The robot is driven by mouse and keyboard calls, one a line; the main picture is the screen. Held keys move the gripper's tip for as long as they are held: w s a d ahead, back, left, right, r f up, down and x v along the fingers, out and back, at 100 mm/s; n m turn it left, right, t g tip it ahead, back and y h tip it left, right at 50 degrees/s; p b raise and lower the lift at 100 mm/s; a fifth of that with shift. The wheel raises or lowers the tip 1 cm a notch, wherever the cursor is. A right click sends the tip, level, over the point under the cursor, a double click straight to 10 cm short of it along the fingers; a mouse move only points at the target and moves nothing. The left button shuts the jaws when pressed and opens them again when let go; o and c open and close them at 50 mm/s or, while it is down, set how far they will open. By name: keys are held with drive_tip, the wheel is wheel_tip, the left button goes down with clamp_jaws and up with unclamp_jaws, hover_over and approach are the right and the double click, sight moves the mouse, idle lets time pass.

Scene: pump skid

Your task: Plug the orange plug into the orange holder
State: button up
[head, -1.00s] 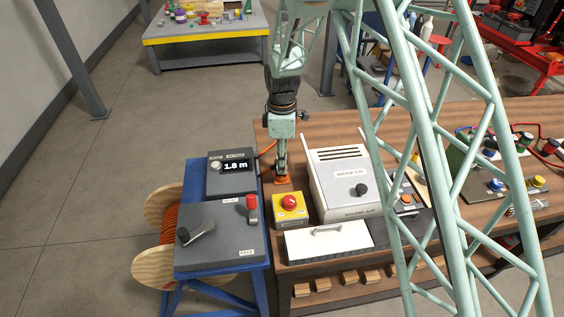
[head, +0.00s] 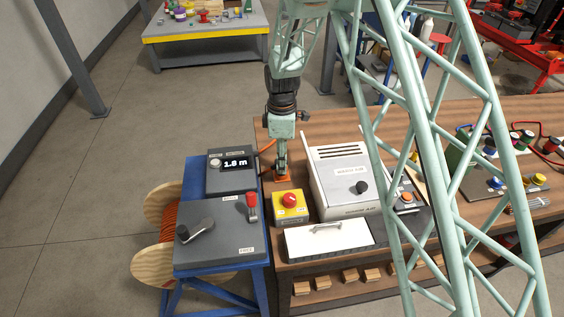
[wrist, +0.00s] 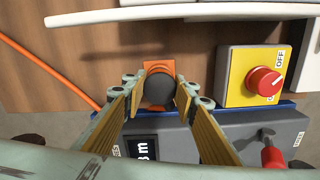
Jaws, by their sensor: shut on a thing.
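In the head view my gripper (head: 282,166) points down at the left end of the wooden bench, low over an orange thing (head: 282,178). In the wrist view my gripper (wrist: 159,96) has its two yellow-padded fingers on either side of a dark, rounded body (wrist: 158,90), which I take to be the plug. An orange block (wrist: 158,67) shows just behind it and looks like the holder. The fingers are shut on the plug. The dark body hides most of the orange block, so I cannot tell how deep the plug sits.
An orange cable (wrist: 52,74) runs over the bench at left. A yellow box with a red knob (head: 290,203) stands close to the gripper. A white warm-air unit (head: 345,178) is to its right. A grey display box (head: 231,178) reading about 1.8 m is to its left.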

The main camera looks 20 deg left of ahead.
drive_tip(key=shift+f+b, duration=0.35)
drive_tip(key=shift+f, duration=0.35)
idle(0.5)
drive_tip(key=o, duration=1)
drive_tip(key=shift+r, duration=0.15)
drive_tip(key=shift+r, duration=5.85)
